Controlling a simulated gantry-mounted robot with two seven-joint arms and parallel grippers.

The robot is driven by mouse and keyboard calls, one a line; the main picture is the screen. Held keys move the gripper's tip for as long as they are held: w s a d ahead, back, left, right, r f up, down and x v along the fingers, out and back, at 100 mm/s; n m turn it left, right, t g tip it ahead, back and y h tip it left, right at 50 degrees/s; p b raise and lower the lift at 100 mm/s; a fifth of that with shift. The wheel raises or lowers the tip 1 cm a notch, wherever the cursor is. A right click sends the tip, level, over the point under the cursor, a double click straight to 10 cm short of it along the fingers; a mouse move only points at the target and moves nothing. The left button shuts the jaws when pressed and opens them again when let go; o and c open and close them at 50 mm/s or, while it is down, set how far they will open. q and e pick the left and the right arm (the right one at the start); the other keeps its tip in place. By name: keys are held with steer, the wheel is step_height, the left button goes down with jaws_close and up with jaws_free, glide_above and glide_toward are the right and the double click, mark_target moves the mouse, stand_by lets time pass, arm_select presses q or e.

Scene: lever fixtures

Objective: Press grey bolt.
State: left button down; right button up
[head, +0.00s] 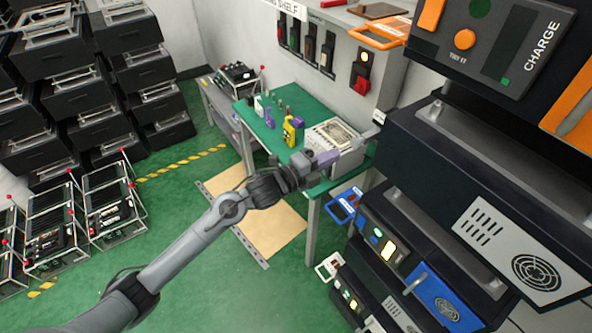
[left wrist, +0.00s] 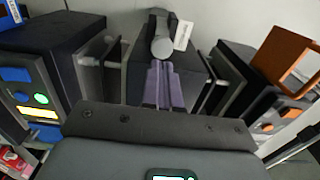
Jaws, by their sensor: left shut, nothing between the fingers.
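The grey bolt (left wrist: 163,42) is a rounded grey cylinder on a dark unit in the left wrist view, with a small white tag (left wrist: 183,35) beside it. In the head view a grey bar, probably the bolt (head: 357,144), shows just beyond my left gripper. My left gripper (head: 334,156) has purple fingers, shut and empty. In the left wrist view the fingertips (left wrist: 161,66) point at the bolt's near end and look very close to it; I cannot tell whether they touch. My right gripper is not in view.
A green table (head: 262,132) holds small items and a boxy device (head: 333,135) near my left arm. A dark charging rack (head: 480,190) stands close on the right. Black crates (head: 40,90) are stacked at the left. Green floor is open around my arm.

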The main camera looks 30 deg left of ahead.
arm_select(q)
steer(key=b+v, duration=0.1)
steer(key=v, duration=0.7)
steer(key=shift+s+b, duration=0.25)
steer(key=shift+b, duration=0.15)
steer(key=shift+a+f, duration=0.1)
steer(key=s+d+f+n+g+y, duration=0.35)
steer(key=s+f+n, duration=0.35)
steer(key=s+f, duration=0.35)
steer(key=s+d+f+n+g+y, duration=0.2)
steer(key=s+d+f+n+g, duration=0.15)
steer(key=s+f+n, duration=0.55)
steer(key=s+a+f+n+g+y, duration=0.1)
steer(key=s+a+f+n+g, duration=0.25)
steer(key=s+g, duration=0.4)
step_height(320, 180, up, 13)
steer(key=s+n+t+p, duration=0.1)
steer(key=p, duration=1.2)
steer(key=shift+s+d+p, duration=0.35)
steer(key=shift+d+p, duration=0.05)
